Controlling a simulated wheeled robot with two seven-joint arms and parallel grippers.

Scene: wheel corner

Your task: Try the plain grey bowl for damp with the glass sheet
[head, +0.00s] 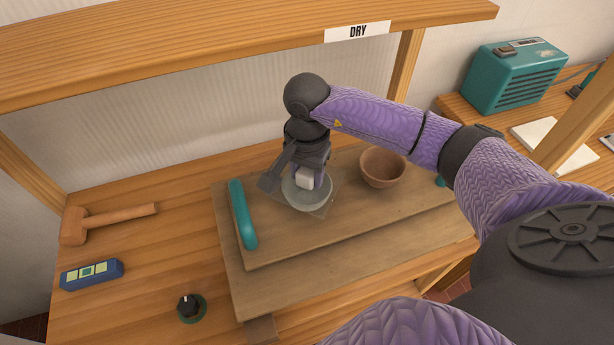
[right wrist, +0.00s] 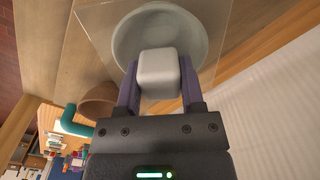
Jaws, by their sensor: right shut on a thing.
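The plain grey bowl (head: 303,203) stands on the wooden board, and the right wrist view shows its round rim (right wrist: 122,47) through the glass. The clear square glass sheet (head: 332,181) lies across the bowl's mouth, its corner reaching past the rim in the right wrist view (right wrist: 96,16). I cannot tell whether it touches the rim or hovers just above. My right gripper (head: 308,181) is over the bowl, shut on the pale block-shaped knob (right wrist: 158,72) of the glass sheet. My left gripper is out of view.
A brown bowl (head: 383,168) stands right of the grey one on the board (head: 345,243), which has a teal handle (head: 242,214) at its left. A mallet (head: 100,222), a blue box (head: 91,274) and a dark knob (head: 191,307) are at left. A shelf labelled DRY (head: 357,32) overhangs behind.

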